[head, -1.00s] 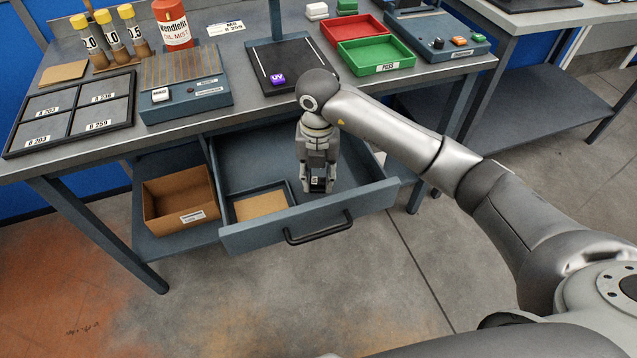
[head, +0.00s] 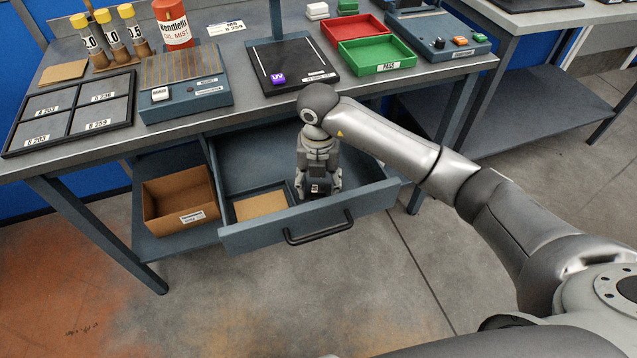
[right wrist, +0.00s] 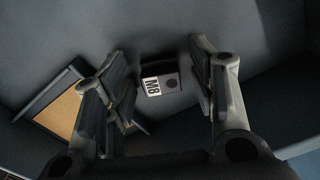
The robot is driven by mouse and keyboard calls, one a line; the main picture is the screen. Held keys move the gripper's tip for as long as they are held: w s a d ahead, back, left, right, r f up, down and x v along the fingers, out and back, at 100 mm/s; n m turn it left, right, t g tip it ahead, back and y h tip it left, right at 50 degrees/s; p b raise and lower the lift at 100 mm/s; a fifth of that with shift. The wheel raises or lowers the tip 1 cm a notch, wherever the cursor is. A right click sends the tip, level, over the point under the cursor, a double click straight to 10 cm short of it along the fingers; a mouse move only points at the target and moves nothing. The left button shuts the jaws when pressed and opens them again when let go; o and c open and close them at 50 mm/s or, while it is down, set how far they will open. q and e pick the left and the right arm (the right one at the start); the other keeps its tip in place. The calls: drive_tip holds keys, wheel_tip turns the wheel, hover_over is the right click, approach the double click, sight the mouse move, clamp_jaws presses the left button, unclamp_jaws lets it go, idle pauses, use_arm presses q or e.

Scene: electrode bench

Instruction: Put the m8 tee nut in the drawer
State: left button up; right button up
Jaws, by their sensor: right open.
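The m8 tee nut (right wrist: 161,84) is a small dark grey block with a white M8 label and a dark round hole. In the right wrist view it lies on the floor of the open drawer (head: 262,230), between the spread fingers of my right gripper (right wrist: 163,78), with a gap on either side. In the head view my right gripper (head: 319,187) points down into the drawer behind its front wall. It is open, and the nut (head: 316,188) shows small and dark between its fingertips. My left gripper is not in view.
Inside the drawer at left is a small tray (head: 261,206) with a tan base. A cardboard box (head: 180,200) stands on the shelf left of the drawer. The bench top above holds a black pad (head: 290,62), red (head: 352,38) and green (head: 376,55) trays.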

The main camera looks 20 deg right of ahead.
sight(318, 187)
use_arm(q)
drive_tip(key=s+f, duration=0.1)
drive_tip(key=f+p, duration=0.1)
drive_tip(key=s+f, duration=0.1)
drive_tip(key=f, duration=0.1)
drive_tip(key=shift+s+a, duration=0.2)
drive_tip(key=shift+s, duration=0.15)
use_arm(e)
wheel_tip(318, 187, up, 12)
drive_tip(key=shift+r, duration=0.15)
